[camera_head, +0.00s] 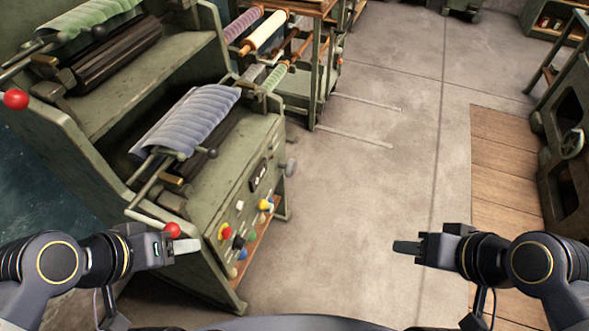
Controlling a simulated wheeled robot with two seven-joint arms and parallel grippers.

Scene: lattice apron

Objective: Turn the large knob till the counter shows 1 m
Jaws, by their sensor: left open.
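The green machine (200,222) stands left of centre, with its control panel facing right. A dark framed window (259,174), apparently the counter, sits on the panel; its reading is too small to make out. A black knob (238,242) sits lower on the panel, and I cannot tell which is the large one. My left gripper (188,246) is open and empty, left of the panel controls and just below a red ball lever. My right gripper (405,247) is over the floor, apart from everything; its jaw opening is unclear.
The red ball lever (172,230) is close to my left gripper. A red-yellow button (223,231), a white one (240,206) and a yellow one (265,204) crowd the panel. Fabric rolls (190,118) lie on the machine. The concrete floor (350,200) to the right is clear.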

